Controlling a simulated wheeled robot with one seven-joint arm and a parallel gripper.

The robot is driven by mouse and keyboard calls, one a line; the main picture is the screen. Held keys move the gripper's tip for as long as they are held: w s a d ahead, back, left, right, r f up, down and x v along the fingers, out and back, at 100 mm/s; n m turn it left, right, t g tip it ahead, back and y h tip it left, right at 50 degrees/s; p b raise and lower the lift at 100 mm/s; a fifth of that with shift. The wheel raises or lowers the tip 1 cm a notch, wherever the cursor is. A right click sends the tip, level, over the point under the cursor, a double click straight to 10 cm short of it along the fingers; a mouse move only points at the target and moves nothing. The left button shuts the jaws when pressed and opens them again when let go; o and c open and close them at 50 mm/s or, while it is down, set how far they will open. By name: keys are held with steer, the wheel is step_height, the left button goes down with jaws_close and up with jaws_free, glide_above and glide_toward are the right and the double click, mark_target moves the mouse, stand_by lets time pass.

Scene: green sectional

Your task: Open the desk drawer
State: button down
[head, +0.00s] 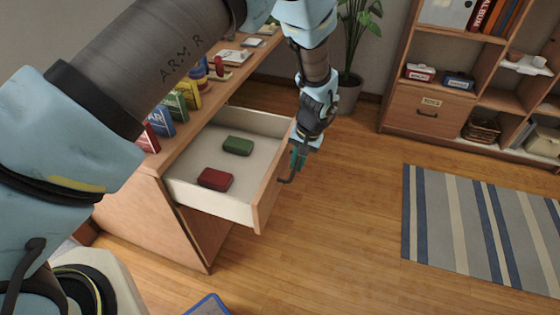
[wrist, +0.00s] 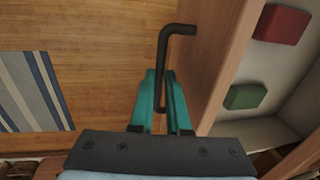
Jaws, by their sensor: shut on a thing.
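The desk drawer (head: 258,200) stands well out from the wooden desk (head: 140,203), open at the top. Inside it lie a red block (head: 215,179) and a green block (head: 238,145), apart from each other. My gripper (head: 296,160) is at the outer side of the drawer front, shut on its dark bar handle (wrist: 177,30). In the wrist view the teal fingers of my gripper (wrist: 161,100) close around one end of the handle. The drawer front (wrist: 225,60) and both blocks also show there.
Several colored boxes (head: 175,103) stand along the desk top. A wooden shelf unit (head: 430,112) and a potted plant (head: 350,80) are at the back. A striped rug (head: 480,225) lies at right. The wooden floor between drawer and rug is clear.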

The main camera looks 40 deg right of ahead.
steer(key=shift+s+d, duration=0.45)
steer(key=shift+s, duration=0.3)
steer(key=c, duration=0.9)
jaws_free()
steer(key=r, duration=0.3)
steer(key=s+r+b, duration=0.1)
steer(key=r, duration=0.3)
steer(key=d+r+b, duration=0.1)
steer(key=r, duration=0.2)
steer(key=shift+s+r, duration=0.3)
steer(key=shift+s, duration=0.1)
